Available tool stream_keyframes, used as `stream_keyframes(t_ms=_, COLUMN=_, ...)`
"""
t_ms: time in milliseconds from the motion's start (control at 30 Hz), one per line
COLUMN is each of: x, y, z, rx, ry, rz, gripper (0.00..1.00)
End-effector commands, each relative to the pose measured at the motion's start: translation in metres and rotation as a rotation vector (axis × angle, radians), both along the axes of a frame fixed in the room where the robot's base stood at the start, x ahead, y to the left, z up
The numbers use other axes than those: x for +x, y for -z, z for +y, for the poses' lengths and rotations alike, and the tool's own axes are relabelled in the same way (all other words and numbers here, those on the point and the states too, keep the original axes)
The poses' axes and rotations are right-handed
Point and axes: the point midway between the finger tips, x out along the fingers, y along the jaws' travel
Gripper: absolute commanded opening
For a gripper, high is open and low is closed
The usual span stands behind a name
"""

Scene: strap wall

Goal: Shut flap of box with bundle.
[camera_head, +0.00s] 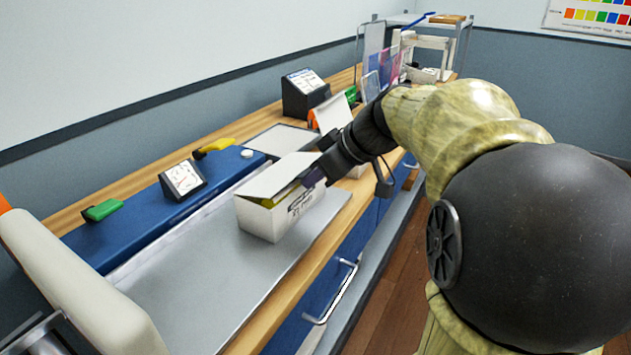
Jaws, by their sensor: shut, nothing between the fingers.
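A white box (264,222) stands on the grey metal surface of the workbench. Its white flap (277,176) is tilted, hinged at the far left side, with a gap along the near right side. Something yellow, perhaps the bundle (280,195), shows inside through the gap. My gripper (312,178) is shut and empty at the box's right edge, close to the flap's right corner. I cannot tell whether it touches the flap. My arm comes in from the right and hides part of the bench behind the box.
A small display (183,180), a green item (102,210) and a yellow item (215,146) sit along the back. The metal surface (205,275) in front of the box is clear.

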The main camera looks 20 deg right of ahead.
Motion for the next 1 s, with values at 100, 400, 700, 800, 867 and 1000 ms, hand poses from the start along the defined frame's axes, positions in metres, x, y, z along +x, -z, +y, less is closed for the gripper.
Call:
stream_keyframes(t_ms=100, x=-0.010, y=-0.005, z=-0.009, rx=0.000, ry=0.004, rz=0.003, gripper=0.00)
stream_keyframes(t_ms=400, x=-0.053, y=0.015, z=-0.045, rx=0.000, ry=0.003, rz=0.002, gripper=0.00)
stream_keyframes(t_ms=700, x=-0.073, y=0.023, z=-0.062, rx=-0.001, ry=-0.001, rz=0.000, gripper=0.00)
stream_keyframes(t_ms=800, x=-0.073, y=0.023, z=-0.062, rx=-0.001, ry=-0.001, rz=0.001, gripper=0.00)
stream_keyframes(t_ms=867, x=-0.073, y=0.022, z=-0.062, rx=-0.001, ry=-0.001, rz=0.001, gripper=0.00)
stream_keyframes(t_ms=1000, x=-0.072, y=0.022, z=-0.061, rx=-0.001, ry=-0.001, rz=0.001, gripper=0.00)
